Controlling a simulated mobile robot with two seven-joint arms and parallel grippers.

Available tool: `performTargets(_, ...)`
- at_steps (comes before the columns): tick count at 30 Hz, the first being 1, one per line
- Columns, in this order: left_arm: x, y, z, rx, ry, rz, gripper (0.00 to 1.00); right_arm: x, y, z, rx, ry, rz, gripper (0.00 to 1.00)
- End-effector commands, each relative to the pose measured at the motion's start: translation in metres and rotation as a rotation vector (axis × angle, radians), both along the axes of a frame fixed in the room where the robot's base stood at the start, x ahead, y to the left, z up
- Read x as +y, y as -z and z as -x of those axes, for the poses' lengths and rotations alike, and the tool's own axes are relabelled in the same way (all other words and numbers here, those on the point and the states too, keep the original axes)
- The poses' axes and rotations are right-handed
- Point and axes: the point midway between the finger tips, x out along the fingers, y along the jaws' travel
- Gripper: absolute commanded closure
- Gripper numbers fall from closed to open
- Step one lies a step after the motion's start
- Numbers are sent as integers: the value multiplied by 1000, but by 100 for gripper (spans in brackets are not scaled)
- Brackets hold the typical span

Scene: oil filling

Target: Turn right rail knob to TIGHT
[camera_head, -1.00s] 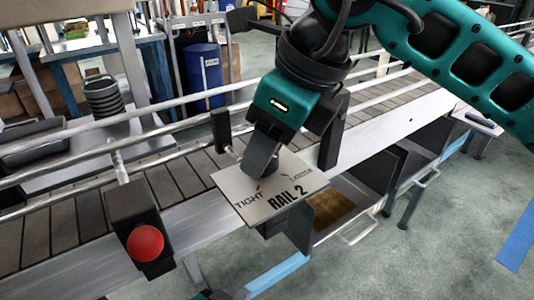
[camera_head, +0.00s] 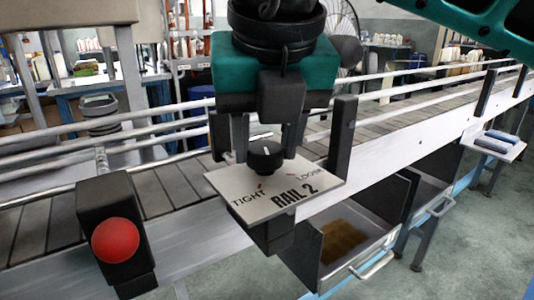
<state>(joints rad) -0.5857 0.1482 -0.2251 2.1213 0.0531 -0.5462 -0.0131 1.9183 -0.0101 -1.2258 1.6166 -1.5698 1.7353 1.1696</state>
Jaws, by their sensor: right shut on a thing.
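The right rail knob (camera_head: 265,158) is a round black knob with a small white mark on top, on the tilted RAIL 2 plate (camera_head: 235,184). The plate reads TIGHT at its left and LOOSE at its right, with a small red tick by each word. I cannot tell exactly which way the white mark points. My right gripper (camera_head: 267,146) comes down from above, its two fingers on either side of the knob, shut on it. My left gripper is not in view.
A black box with a red button (camera_head: 115,240) stands left of the plate. Metal guard rails (camera_head: 160,137) run along the slatted conveyor (camera_head: 170,188) behind. A dark post (camera_head: 341,135) rises close right of the gripper. An open bin (camera_head: 345,242) hangs below.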

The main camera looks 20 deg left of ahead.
Motion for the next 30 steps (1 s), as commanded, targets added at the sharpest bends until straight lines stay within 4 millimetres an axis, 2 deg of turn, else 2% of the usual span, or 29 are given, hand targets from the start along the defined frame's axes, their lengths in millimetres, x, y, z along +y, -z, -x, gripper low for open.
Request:
performTargets(6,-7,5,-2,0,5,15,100,1,2,1,-2,174,3,87)
performTargets(15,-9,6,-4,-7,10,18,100,2,1,1,1,328,2,87)
performTargets(30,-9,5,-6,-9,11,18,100,2,0,1,3,382,1,87)
